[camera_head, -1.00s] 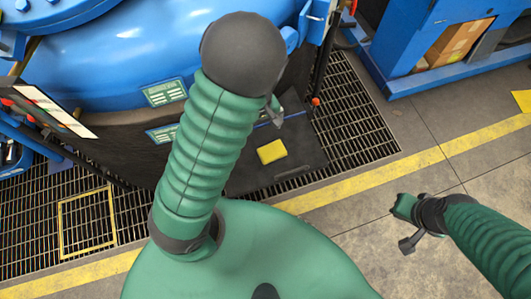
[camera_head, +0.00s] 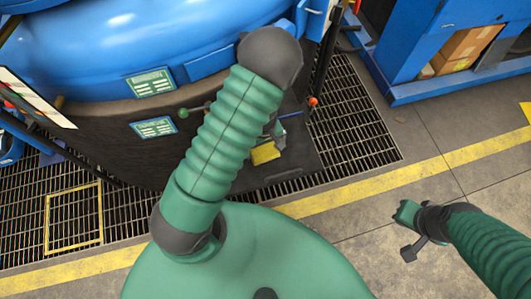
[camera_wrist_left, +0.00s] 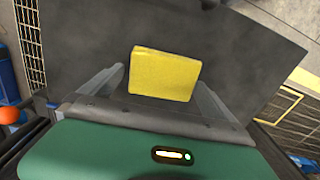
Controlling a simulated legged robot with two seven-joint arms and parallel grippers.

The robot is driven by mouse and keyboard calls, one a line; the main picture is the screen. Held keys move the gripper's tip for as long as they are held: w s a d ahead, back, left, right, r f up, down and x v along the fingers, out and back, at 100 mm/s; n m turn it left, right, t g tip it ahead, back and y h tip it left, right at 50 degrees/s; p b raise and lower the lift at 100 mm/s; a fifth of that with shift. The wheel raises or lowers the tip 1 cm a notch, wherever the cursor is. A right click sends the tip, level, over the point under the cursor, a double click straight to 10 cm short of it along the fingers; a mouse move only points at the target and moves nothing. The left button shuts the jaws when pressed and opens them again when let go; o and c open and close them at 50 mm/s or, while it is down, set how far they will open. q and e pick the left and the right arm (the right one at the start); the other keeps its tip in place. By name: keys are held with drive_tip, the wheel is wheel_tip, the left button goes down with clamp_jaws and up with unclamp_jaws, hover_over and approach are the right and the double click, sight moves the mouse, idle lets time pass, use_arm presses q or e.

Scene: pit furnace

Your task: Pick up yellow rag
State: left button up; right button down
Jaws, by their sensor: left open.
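The yellow rag (camera_head: 264,153) is a flat rectangular piece on the dark plate (camera_head: 299,165) below the blue furnace. My left arm hides part of its left side in the head view. In the left wrist view the whole rag (camera_wrist_left: 164,75) shows on the dark surface, framed between the two spread grey fingers. My left gripper (camera_head: 277,132) is open and empty, close above the rag; no contact shows.
The blue furnace (camera_head: 150,45) with a dark lower wall stands right behind the plate. A green-tipped lever (camera_head: 184,113) juts out beside my left arm. Metal grating (camera_head: 355,125) surrounds the plate. A blue cabinet (camera_head: 425,45) with boxes stands at the upper right; concrete floor is free.

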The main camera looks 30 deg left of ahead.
use_arm(q)
drive_tip(key=shift+a, duration=0.25)
drive_tip(key=shift+c, duration=0.8)
drive_tip(key=shift+a, duration=0.1)
drive_tip(key=shift+c, duration=1.2)
drive_tip(key=shift+a, duration=0.1)
drive_tip(key=shift+c, duration=1.2)
drive_tip(key=c, duration=0.5)
drive_tip(key=shift+o, duration=0.2)
drive_tip(key=shift+d, duration=0.2)
use_arm(e)
drive_tip(key=shift+s+a+r, duration=0.1)
drive_tip(key=shift+a, duration=0.15)
use_arm(q)
drive_tip(key=shift+r, duration=0.1)
